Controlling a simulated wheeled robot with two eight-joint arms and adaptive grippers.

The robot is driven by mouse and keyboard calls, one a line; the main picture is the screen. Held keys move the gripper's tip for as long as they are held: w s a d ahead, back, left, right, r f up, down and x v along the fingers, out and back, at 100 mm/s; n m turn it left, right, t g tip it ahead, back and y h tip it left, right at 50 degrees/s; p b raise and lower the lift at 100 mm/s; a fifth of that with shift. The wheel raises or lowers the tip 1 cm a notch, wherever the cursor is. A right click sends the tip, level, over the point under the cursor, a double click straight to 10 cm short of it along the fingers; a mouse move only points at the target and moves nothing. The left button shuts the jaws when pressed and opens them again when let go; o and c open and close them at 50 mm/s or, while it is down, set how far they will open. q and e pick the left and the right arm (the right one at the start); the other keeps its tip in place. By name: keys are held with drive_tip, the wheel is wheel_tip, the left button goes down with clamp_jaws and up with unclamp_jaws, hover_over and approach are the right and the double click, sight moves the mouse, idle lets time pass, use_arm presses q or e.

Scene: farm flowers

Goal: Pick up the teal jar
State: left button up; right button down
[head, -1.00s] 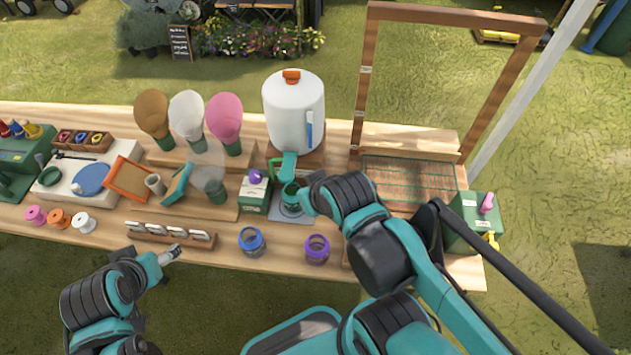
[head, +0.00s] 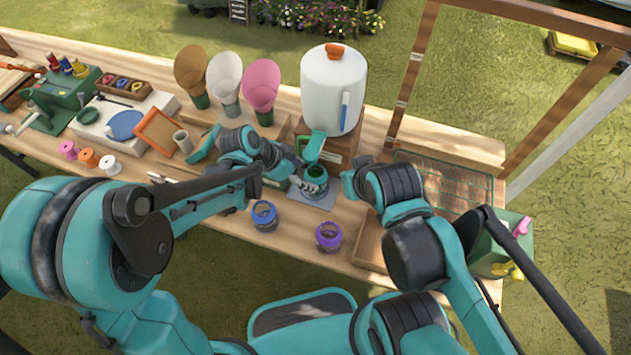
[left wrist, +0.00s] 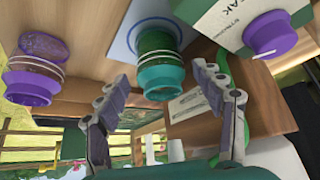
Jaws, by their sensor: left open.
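The teal jar (head: 315,184) stands upright on a pale square plate under the spout of the white dispenser. In the left wrist view the jar (left wrist: 161,80) appears upside down, its teal rim between the open fingers. My left gripper (head: 294,168) has reached the jar's left side in the head view. It is open, and I cannot tell whether its fingers touch the jar. My right gripper (head: 351,184) is just right of the jar. Its fingers are too hidden to read.
A blue jar (head: 264,216) and a purple jar (head: 328,237) stand in front of the teal jar. The white dispenser (head: 333,88) rises behind it. A green box with a purple knob (left wrist: 272,35) stands close by. A wooden frame (head: 410,75) is at the right.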

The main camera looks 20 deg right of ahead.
sight(316, 180)
use_arm(q)
drive_tip(key=b+x, duration=0.3)
drive_tip(key=x, duration=0.4)
drive_tip(key=shift+a, duration=0.1)
drive_tip(key=shift+s+r, duration=0.1)
drive_tip(key=shift+c, duration=0.4)
drive_tip(key=c, duration=1.2)
drive_tip(key=shift+o, duration=0.2)
drive_tip(key=shift+r, duration=0.15)
